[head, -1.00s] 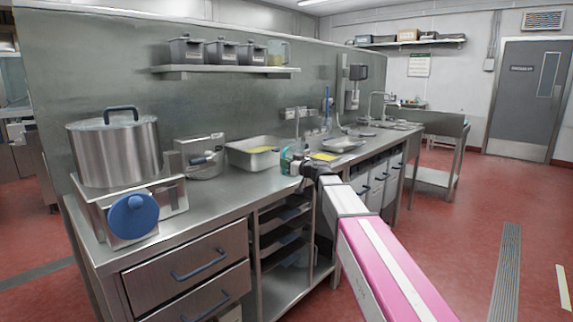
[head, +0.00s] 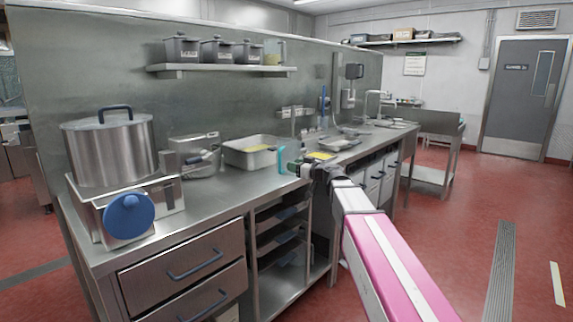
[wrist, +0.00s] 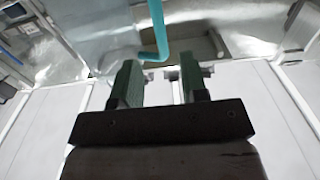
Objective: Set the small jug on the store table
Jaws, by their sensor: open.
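A small clear jug with a teal handle (head: 282,160) stands on the steel counter, just beyond my gripper. In the wrist view its teal handle (wrist: 155,30) shows ahead of the fingers, with the see-through body (wrist: 108,35) to the left. My gripper (wrist: 158,70) is open, with its two green fingers apart and nothing seen between them. In the head view my gripper (head: 297,167) is small and partly hidden by my wrist. The handle appears past the fingertips, not clasped. I cannot tell which surface is the store table.
A big lidded pot (head: 110,150) stands on a unit with a blue knob at the counter's left. A steel tray (head: 250,152) sits behind the jug. A wall shelf (head: 225,70) holds grey tubs and another jug (head: 274,52). Red floor is clear at the right.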

